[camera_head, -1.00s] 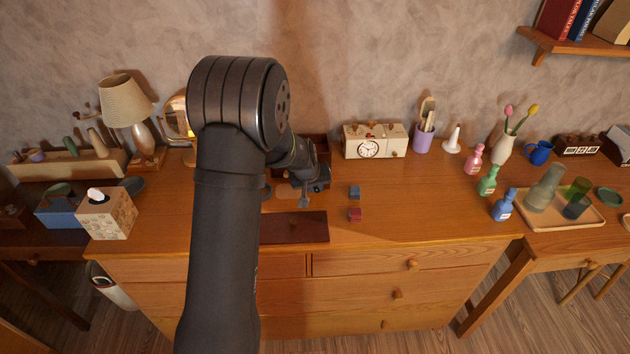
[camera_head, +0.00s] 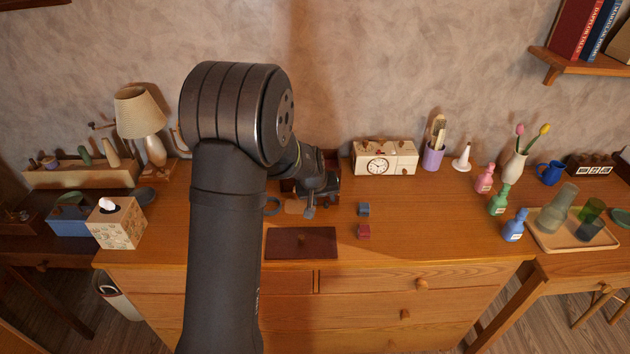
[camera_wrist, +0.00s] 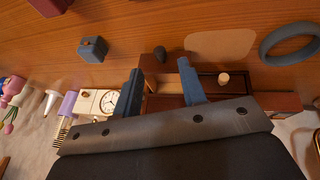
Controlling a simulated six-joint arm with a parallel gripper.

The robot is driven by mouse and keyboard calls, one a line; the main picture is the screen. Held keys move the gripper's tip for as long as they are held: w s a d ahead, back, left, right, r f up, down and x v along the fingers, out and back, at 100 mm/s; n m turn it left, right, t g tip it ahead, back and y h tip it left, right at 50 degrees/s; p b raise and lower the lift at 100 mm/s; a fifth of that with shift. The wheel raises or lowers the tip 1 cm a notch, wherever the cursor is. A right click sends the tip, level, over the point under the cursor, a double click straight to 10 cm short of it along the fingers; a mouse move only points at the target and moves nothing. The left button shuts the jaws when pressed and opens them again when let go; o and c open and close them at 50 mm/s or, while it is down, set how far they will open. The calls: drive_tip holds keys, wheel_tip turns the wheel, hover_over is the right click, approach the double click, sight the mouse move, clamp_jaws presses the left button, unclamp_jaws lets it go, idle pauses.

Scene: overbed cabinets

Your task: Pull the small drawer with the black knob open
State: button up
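A small dark brown cabinet (camera_head: 290,186) stands at the back of the dresser, mostly hidden behind my arm in the head view. In the wrist view it shows as a dark red-brown body (camera_wrist: 270,101) with a pale knob (camera_wrist: 223,78) on one part. The black knob (camera_wrist: 160,53) sticks out from the small drawer's wooden front (camera_wrist: 152,66). My gripper (camera_wrist: 159,68) is open, with one blue-grey finger on each side of the knob. Whether either finger touches it I cannot tell. In the head view my gripper (camera_head: 312,205) is in front of the cabinet.
A blue-grey block (camera_head: 364,209) and a red block (camera_head: 364,231) lie to the right. A dark mat (camera_head: 301,243) lies in front. A cream clock box (camera_head: 385,157) stands just right of the cabinet. A grey ring (camera_wrist: 290,45) lies nearby.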

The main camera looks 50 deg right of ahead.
sight(326, 204)
drive_tip(key=v, duration=1.3)
drive_tip(key=shift+r, duration=0.15)
drive_tip(key=x, duration=1.7)
drive_tip(key=shift+f, duration=0.2)
drive_tip(key=v, duration=1.7)
drive_tip(key=shift+w, duration=0.1)
drive_tip(key=shift+x, duration=8.55)
drive_tip(key=shift+d, duration=0.15)
